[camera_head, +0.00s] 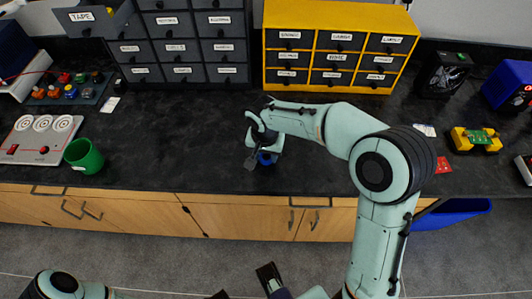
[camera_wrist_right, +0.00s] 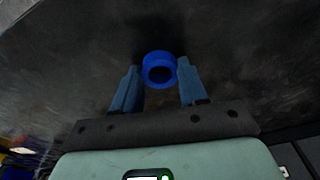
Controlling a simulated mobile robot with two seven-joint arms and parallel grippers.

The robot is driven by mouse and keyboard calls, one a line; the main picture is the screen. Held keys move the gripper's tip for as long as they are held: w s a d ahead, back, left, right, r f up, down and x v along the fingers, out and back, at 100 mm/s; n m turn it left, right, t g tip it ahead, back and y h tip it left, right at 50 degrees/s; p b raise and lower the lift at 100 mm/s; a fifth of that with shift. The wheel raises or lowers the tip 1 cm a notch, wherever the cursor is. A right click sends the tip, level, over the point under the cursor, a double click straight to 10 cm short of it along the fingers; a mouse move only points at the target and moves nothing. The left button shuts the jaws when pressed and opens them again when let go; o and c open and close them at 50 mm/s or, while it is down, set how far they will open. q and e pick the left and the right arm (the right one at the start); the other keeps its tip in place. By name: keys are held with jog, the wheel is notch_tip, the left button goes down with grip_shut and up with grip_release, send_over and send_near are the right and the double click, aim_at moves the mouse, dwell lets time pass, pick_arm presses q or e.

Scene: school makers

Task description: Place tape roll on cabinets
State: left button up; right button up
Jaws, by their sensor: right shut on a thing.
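A blue tape roll (camera_wrist_right: 160,68) sits between the fingertips of my right gripper (camera_wrist_right: 158,80) in the right wrist view, with its round hole facing the camera. In the head view, my right gripper (camera_head: 265,147) is over the front middle of the black bench, and a bit of the blue roll (camera_head: 266,158) shows below it. The gripper is shut on the roll. A grey drawer cabinet (camera_head: 183,60) and a yellow-framed drawer cabinet (camera_head: 268,58) stand at the back. A dark part at the bottom edge may be my left gripper (camera_head: 269,278); its jaws are unclear.
A drawer labelled TAPE (camera_head: 88,20) sticks out at the upper left. A green cup (camera_head: 83,157) and a target panel (camera_head: 42,140) are at left on the black bench (camera_head: 175,150). A yellow device (camera_head: 476,140) is at right. The bench between the cup and my right gripper is clear.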

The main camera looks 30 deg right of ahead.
aim_at(265, 161)
jog(key=o, duration=1)
jog(key=shift+f, duration=0.1)
jog(key=shift+r, duration=0.3)
jog(key=r, duration=0.4)
jog(key=r+p, duration=0.1)
jog(key=r, duration=0.2)
jog(key=s+a+r+p, duration=0.1)
jog(key=r, duration=0.3)
jog(key=shift+r, duration=0.35)
